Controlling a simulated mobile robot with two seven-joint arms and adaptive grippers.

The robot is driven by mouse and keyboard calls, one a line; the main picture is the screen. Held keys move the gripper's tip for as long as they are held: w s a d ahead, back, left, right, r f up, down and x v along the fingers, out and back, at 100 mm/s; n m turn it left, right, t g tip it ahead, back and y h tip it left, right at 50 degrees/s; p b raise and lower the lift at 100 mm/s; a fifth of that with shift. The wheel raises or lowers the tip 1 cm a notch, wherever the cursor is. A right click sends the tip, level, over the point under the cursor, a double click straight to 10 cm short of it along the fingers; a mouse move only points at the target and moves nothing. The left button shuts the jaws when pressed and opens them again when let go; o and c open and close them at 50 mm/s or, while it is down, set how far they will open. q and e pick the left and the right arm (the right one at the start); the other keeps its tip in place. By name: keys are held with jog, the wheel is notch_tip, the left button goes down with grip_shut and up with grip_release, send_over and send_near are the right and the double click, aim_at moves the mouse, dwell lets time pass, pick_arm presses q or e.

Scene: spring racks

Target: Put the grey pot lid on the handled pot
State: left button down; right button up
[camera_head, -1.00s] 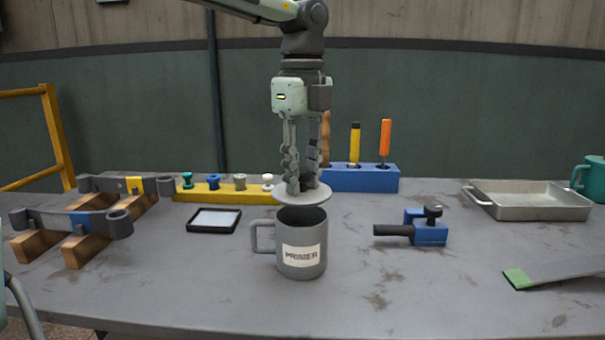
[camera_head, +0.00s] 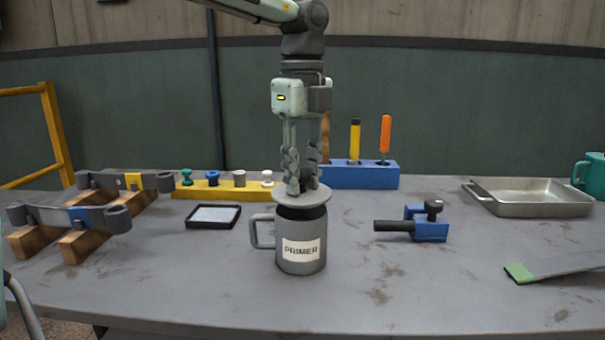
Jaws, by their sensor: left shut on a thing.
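The handled pot (camera_head: 302,262) is a dark grey mug shape with a white label reading PRIMER and a handle on its left side. It stands upright near the middle of the table. The grey pot lid (camera_head: 316,200) is a light disc, roughly level, just above the pot's mouth. A dark band of the pot's opening shows below the lid, so they look slightly apart at the front. My left gripper (camera_head: 302,188) points straight down, shut on the lid from above; its fingertips hide the lid's knob. My right gripper is not in view.
A yellow rack (camera_head: 222,191) with several knobs and a blue block (camera_head: 360,176) with upright tools stand behind. A black-rimmed tray (camera_head: 213,217) lies left, a blue clamp (camera_head: 428,230) right. A metal pan (camera_head: 531,199) is far right. The front table is clear.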

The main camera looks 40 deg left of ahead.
aim_at(302, 172)
pick_arm(q)
jog(key=shift+f+b, duration=0.45)
jog(key=shift+f, duration=0.15)
dwell(0.3)
jog(key=shift+f+b, duration=0.3)
jog(key=shift+f, duration=0.05)
jog(key=shift+f, duration=0.35)
dwell(0.4)
jog(key=shift+c, duration=1.7)
grip_release()
jog(key=shift+r, duration=0.15)
jog(key=shift+r+p, duration=2.9)
jog(key=shift+r, duration=1)
